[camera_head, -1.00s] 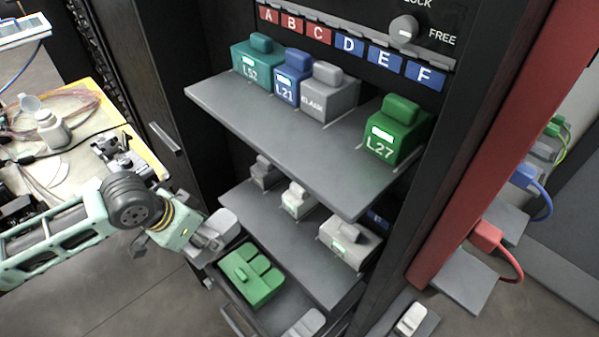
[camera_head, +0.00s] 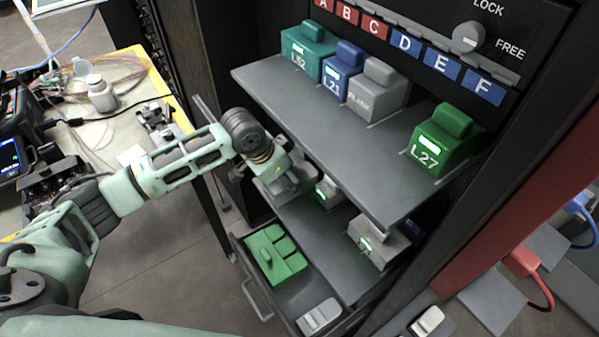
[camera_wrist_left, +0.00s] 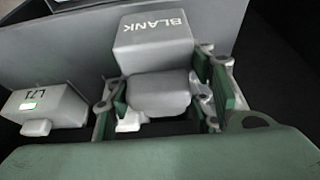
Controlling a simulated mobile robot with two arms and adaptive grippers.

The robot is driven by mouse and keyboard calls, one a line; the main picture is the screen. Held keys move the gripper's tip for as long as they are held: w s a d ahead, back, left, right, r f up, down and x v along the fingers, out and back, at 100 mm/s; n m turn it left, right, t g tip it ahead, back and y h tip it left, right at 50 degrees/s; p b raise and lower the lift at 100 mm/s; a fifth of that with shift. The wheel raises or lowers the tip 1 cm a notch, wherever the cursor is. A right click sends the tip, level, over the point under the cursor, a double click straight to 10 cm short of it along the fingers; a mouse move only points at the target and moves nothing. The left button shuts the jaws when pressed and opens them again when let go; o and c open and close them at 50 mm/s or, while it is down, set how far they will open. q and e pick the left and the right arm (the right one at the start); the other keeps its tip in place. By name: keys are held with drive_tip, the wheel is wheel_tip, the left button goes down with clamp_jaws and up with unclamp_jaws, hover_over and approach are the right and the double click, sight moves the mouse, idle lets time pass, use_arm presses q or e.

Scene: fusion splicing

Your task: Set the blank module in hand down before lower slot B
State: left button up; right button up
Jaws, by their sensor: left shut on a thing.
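My left gripper (camera_head: 292,180) is at the left front of the lower shelf (camera_head: 318,238), under the upper shelf's edge. It is shut on the handle of a grey blank module (camera_wrist_left: 155,45), marked BLANK, in the left wrist view; its fingers (camera_wrist_left: 160,95) stand either side of the handle. In the head view the module is hard to tell from the grey fingers, and I cannot tell whether it touches the shelf. A pale module (camera_head: 327,190) and a light grey one (camera_head: 372,243) with green labels sit on the lower shelf. Lower slot B's label is hidden. My right gripper is not in view.
Below, an open drawer (camera_head: 262,300) holds a green block (camera_head: 275,255) and a grey-white module (camera_head: 320,316). A module marked L71 (camera_wrist_left: 50,105) sits beside the held one.

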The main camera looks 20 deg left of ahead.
sight(299, 174)
use_arm(q)
drive_tip(key=w+d, duration=0.3)
drive_tip(key=shift+w, duration=0.25)
drive_tip(key=shift+s+a+f+p, duration=0.1)
drive_tip(key=shift+a+f+p, duration=0.15)
drive_tip(key=shift+p, duration=0.2)
drive_tip(key=shift+s, duration=0.1)
drive_tip(key=shift+f, duration=0.65)
drive_tip(key=o, duration=1.2)
drive_tip(key=shift+o, duration=0.2)
drive_tip(key=shift+r, duration=0.1)
